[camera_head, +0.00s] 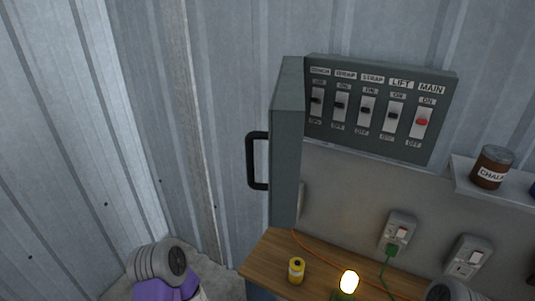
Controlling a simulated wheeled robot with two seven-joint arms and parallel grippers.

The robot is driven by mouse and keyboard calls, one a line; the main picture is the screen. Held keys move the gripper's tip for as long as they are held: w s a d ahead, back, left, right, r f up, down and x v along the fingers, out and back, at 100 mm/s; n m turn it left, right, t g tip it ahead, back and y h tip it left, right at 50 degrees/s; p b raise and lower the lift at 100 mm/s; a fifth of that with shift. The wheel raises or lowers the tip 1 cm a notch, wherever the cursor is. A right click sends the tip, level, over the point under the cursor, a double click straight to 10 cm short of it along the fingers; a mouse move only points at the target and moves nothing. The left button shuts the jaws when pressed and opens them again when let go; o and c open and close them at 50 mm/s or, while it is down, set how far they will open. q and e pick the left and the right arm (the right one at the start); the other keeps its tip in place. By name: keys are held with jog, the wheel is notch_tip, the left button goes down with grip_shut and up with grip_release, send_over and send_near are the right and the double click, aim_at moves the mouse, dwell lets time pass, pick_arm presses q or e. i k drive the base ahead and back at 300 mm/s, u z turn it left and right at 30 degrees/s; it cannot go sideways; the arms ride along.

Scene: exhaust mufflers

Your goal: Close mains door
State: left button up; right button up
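The grey mains door (287,150) stands open, swung out toward me at the left side of the switch box. Its black handle (252,160) sticks out from the door's left side. The open switch panel (370,110) is on the wall and shows a row of several labelled switches. The one marked MAIN, with a red lever (421,121), is at the right end. Neither gripper shows. A grey and purple part of my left arm is at the bottom left, well below the handle and apart from it. A small grey part of what may be my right arm is at the bottom edge, right of centre.
A wooden worktop (262,258) below holds a yellow can (296,270) and a lit bulb (349,282). Wall sockets (397,231) with a green plug are above it. A shelf (462,178) at the right carries a brown CHALK tin (492,167). Space left of the handle is clear up to the corrugated wall.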

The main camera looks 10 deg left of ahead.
aim_at(286, 111)
jog(key=z, duration=0.1)
jog(key=k, duration=0.35)
jog(key=u, duration=0.8)
jog(key=i, duration=1.05)
jog(key=z, duration=0.8)
